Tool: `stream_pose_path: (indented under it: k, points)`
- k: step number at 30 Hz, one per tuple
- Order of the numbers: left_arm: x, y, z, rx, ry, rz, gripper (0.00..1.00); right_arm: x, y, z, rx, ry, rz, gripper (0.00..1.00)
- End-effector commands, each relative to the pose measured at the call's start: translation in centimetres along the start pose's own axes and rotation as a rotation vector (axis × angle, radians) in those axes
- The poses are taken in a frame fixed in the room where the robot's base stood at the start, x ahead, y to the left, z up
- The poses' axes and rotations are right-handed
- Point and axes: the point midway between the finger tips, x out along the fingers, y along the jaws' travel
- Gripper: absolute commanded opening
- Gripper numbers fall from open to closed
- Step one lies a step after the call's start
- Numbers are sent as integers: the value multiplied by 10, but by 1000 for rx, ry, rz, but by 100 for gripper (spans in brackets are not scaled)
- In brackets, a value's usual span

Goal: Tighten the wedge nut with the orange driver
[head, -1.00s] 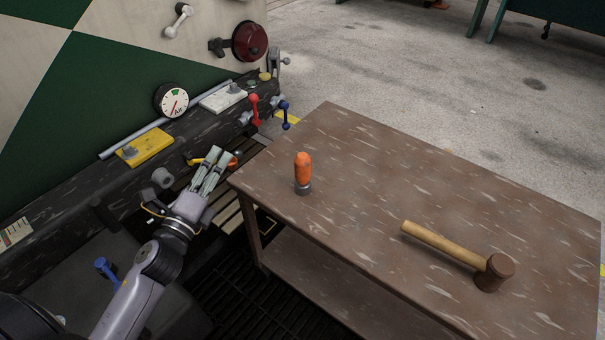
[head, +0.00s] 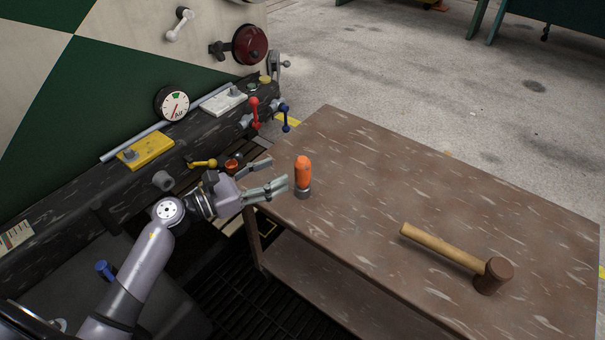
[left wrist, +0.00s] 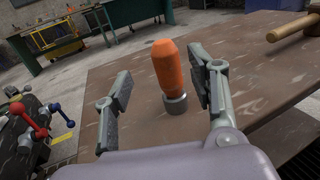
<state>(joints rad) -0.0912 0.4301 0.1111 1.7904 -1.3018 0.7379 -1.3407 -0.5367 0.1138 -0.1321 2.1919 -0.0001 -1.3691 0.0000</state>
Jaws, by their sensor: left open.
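The orange driver (head: 303,172) stands upright in a grey base at the left end of the brown table. My left gripper (head: 277,174) is open and level, its fingertips pointing at the driver from the left. In the left wrist view, the driver (left wrist: 167,68) shows between the two spread fingers of the left gripper (left wrist: 155,92), a little beyond them, and no contact shows. I cannot pick out the wedge nut for certain. My right gripper is not in view.
A wooden mallet (head: 457,255) lies on the right part of the table (head: 400,190). At left, a dark beam carries a yellow plate (head: 146,150), a gauge (head: 173,102), a red lever (head: 254,112) and a blue lever (head: 286,117). The table's middle is clear.

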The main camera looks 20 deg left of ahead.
Motion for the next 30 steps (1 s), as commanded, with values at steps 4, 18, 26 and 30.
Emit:
stream_pose_path:
  k: [4, 18, 26, 30]
  points:
    - [24, 0, 1, 0, -2, 1, 53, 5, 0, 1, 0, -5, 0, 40]
    - [74, -5, 0, -2, -4, 0, 53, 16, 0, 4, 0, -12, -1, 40]
    - [85, -6, -2, -2, -1, 0, 53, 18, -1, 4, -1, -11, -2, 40]
    - [84, -6, -2, -2, -1, 0, 50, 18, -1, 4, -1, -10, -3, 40]
